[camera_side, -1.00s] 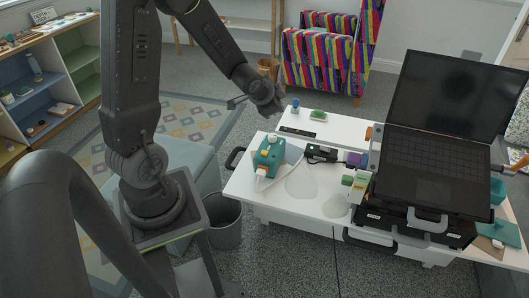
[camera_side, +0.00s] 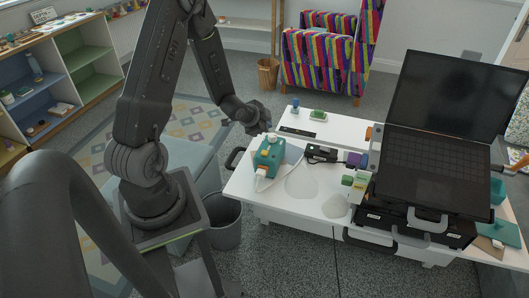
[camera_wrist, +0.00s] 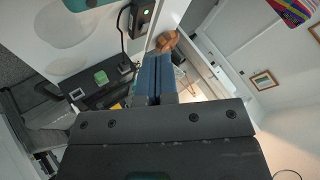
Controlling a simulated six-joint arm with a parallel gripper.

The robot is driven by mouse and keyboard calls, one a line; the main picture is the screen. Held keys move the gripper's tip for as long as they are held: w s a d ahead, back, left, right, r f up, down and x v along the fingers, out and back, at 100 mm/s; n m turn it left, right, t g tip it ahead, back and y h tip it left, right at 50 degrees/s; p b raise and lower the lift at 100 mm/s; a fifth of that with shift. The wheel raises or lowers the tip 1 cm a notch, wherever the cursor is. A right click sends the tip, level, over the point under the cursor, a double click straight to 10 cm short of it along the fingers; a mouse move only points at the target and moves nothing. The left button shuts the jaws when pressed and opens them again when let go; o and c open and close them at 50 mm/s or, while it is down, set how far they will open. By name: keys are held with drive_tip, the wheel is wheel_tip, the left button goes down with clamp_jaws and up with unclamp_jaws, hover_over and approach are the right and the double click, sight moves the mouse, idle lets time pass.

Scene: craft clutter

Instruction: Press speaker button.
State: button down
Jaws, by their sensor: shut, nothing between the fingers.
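A teal box with small yellow and pale buttons on top, which looks like the speaker (camera_side: 267,158), stands at the left part of the white table in the side view. A white cable end lies against its front. My gripper (camera_side: 264,127) is above and behind this box, near the table's back left edge, and apart from it. In the wrist view my gripper (camera_wrist: 155,78) is shut and empty, its two blue-grey fingers together. A teal piece (camera_wrist: 82,3) shows at the top edge there; I cannot tell whether it is the same box.
A black box with a cable (camera_side: 321,153) lies right of the teal box. A laptop (camera_side: 425,145) stands on a black case at the right. Small green and purple blocks lie near the laptop.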

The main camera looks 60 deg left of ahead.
sight(265, 153)
drive_tip(key=shift+f, duration=4.25)
drive_tip(key=shift+f, duration=0.1)
drive_tip(key=shift+f, duration=0.35)
drive_tip(key=shift+f, duration=0.45)
drive_tip(key=shift+r, duration=0.9)
drive_tip(key=shift+r, duration=2.5)
